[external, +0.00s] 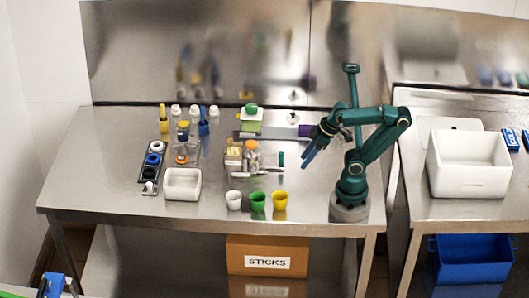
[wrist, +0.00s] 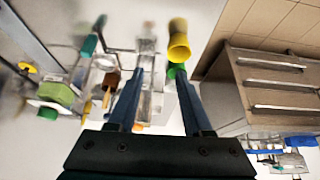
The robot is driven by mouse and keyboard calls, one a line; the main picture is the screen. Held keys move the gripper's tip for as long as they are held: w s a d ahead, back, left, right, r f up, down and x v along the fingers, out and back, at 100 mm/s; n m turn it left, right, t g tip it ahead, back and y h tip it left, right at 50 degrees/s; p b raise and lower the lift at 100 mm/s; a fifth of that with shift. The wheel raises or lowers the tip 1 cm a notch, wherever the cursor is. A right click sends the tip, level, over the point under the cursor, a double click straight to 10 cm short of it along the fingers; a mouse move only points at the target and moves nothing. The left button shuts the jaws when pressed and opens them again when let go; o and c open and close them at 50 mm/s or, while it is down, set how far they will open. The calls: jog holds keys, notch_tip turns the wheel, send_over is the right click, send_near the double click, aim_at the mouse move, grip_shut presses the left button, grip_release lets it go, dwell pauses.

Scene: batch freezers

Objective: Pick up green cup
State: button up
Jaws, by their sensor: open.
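The green cup (external: 258,201) stands upright on the steel table in the external view, between a white cup (external: 234,200) and a yellow cup (external: 280,200). My gripper (external: 307,161) is above the table, behind and to the right of the cups, apart from them. Its blue fingers are open with nothing held. In the wrist view my gripper (wrist: 160,75) shows both fingers spread. The yellow cup (wrist: 179,45) is beyond the right fingertip. A green patch beside it, probably the green cup (wrist: 178,71), is mostly hidden by the yellow cup and the finger.
A white bin (external: 182,185) sits left of the cups. Tools and small containers (external: 252,157) stand behind the cups, with a green block (external: 251,113) farther back. Several bottles line the table's back left. The front strip of table by the cups is clear.

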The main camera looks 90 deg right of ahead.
jog(key=o, duration=0.3)
